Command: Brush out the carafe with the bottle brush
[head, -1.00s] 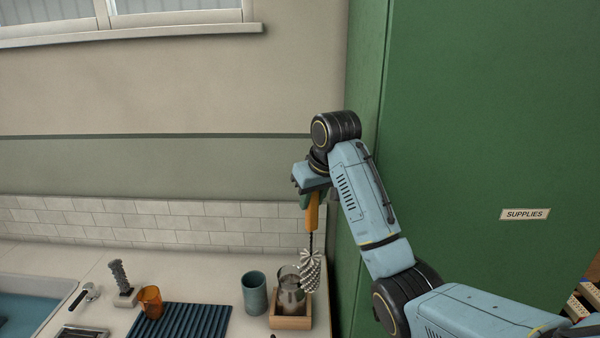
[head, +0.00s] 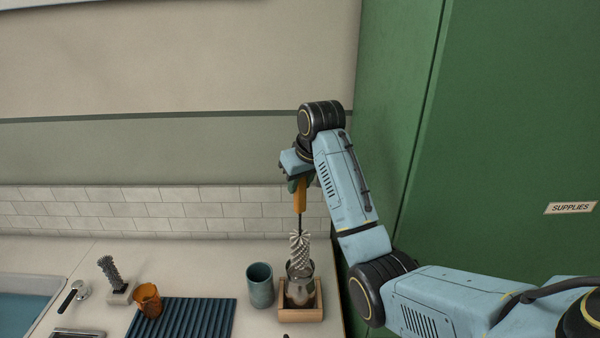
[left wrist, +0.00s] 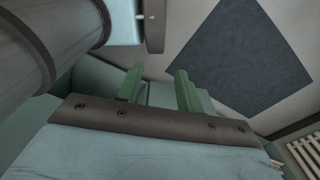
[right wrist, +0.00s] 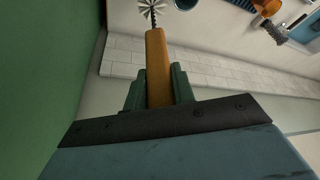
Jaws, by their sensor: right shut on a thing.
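The bottle brush has an orange handle (head: 300,200), a thin dark stem and a pale spiral bristle head (head: 299,246). My right gripper (head: 299,183) is shut on the handle; the right wrist view shows the handle (right wrist: 158,70) between the green fingers (right wrist: 158,88). The brush hangs upright, bristles down, over the clear carafe (head: 300,291). The lower bristles overlap the carafe's mouth; how far in they reach, I cannot tell. The carafe stands in a wooden holder (head: 303,315). My left gripper (left wrist: 158,84) is open and empty in the left wrist view, outside the head view.
A teal cup (head: 260,287) stands just left of the holder. Further left are a blue ribbed mat (head: 195,318), an amber cup (head: 147,300), a grey brush on a stand (head: 110,272) and a sink (head: 22,305). A green cabinet (head: 500,120) rises close on the right.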

